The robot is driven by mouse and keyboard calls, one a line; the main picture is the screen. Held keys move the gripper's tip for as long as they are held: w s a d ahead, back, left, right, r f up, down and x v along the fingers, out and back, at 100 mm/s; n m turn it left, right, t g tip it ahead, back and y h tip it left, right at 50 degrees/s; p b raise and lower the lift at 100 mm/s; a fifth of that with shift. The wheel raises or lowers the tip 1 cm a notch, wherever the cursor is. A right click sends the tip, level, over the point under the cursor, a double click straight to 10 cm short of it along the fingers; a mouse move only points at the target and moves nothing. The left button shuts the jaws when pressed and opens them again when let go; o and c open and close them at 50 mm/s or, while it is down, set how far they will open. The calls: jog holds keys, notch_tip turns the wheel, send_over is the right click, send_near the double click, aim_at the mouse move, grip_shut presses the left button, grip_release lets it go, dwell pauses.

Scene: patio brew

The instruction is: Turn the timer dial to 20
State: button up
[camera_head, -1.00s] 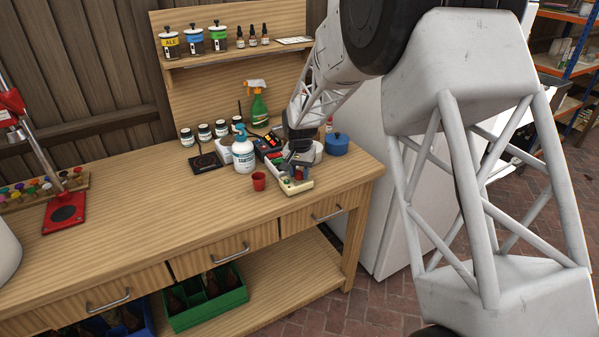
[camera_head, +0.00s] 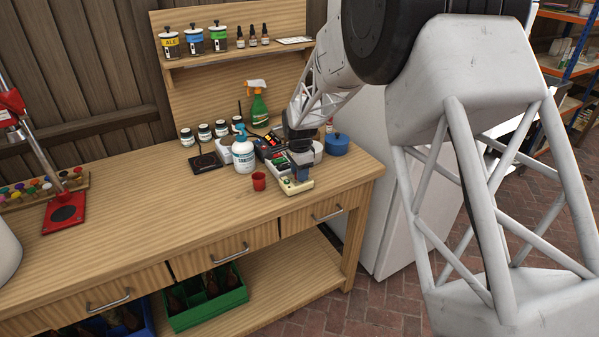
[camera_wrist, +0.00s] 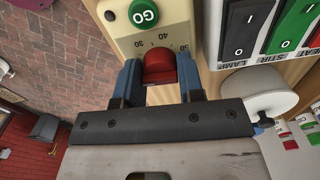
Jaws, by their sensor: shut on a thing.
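The timer is a cream box (camera_wrist: 182,14) with a green GO button (camera_wrist: 143,12) and printed numbers 30, 40 and 50 visible around a red dial (camera_wrist: 159,66). In the wrist view my gripper (camera_wrist: 160,75) has its two blue fingers on either side of the red dial, shut on it. The lower part of the scale, and where the dial points, are hidden by my gripper. In the head view the timer (camera_head: 297,187) sits near the bench's front right edge, with my gripper (camera_head: 300,178) pointing down over it.
A switch panel (camera_wrist: 262,30) with black and green rockers stands right beside the timer. A red cup (camera_head: 259,181), a white sanitizer bottle (camera_head: 243,156) and a blue pot (camera_head: 337,144) are close by. The bench front left of the cup is clear.

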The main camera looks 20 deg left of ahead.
jog(key=shift+m, duration=0.6)
jog(key=o, duration=0.6)
jog(key=shift+o, duration=0.2)
jog(key=shift+r, duration=3.9)
